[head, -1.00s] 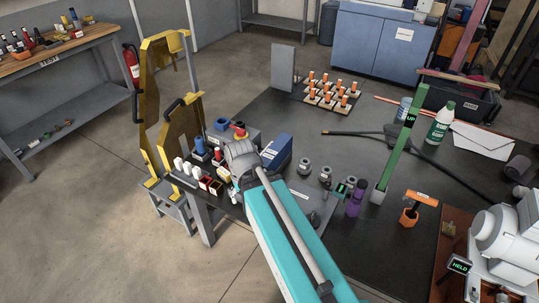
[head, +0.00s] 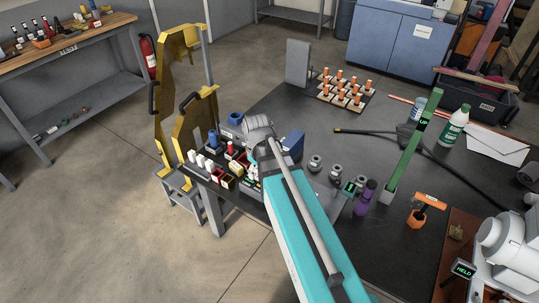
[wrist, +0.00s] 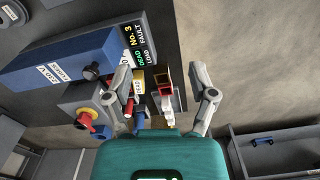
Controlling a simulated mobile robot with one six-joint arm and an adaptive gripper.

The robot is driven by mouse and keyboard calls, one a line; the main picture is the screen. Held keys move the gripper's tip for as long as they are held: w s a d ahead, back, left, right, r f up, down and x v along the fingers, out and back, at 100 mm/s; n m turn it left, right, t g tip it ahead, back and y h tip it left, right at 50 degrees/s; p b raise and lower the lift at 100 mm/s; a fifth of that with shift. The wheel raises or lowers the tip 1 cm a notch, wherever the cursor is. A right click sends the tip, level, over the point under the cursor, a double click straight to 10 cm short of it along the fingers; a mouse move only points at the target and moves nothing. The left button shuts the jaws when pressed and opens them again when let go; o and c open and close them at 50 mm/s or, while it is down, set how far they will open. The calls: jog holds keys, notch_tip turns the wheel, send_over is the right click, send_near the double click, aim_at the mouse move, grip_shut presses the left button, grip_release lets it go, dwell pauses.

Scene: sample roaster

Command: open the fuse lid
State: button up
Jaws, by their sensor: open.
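A blue box (wrist: 65,68) with a hinged-looking blue top, a white label and a black knob (wrist: 92,71) is at the upper left of the wrist view; I take it for the fuse lid. It looks closed. In the head view the blue box (head: 293,145) stands just right of my wrist. My gripper (wrist: 161,70) is open and empty, its fingers apart to the right of the knob and not touching it. Small red and white parts show between and beyond the fingers. In the head view my arm hides the gripper's fingertips.
A grey box with a red rotary switch (wrist: 84,119) stands below the blue box. A display panel (wrist: 142,47) shows "No. 3" and "DEAD". Fuses and small bins (head: 222,181) line the table edge; a yellow frame (head: 173,95) stands left. A purple bottle (head: 364,197) stands right of my arm.

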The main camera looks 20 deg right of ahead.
jog(key=w+d+r+n+p, duration=0.5)
jog(key=w+d+n, duration=0.3)
jog(key=w+n, duration=0.2)
jog(key=shift+w+r+n, duration=0.4)
jog(key=shift+w+r, duration=0.05)
jog(key=shift+w, duration=0.2)
jog(key=shift+f, duration=0.15)
notch_tip(320, 180, down, 14)
jog(key=b, duration=1.3)
jog(key=shift+r+b, duration=0.2)
jog(key=shift+b, duration=0.1)
grip_shut()
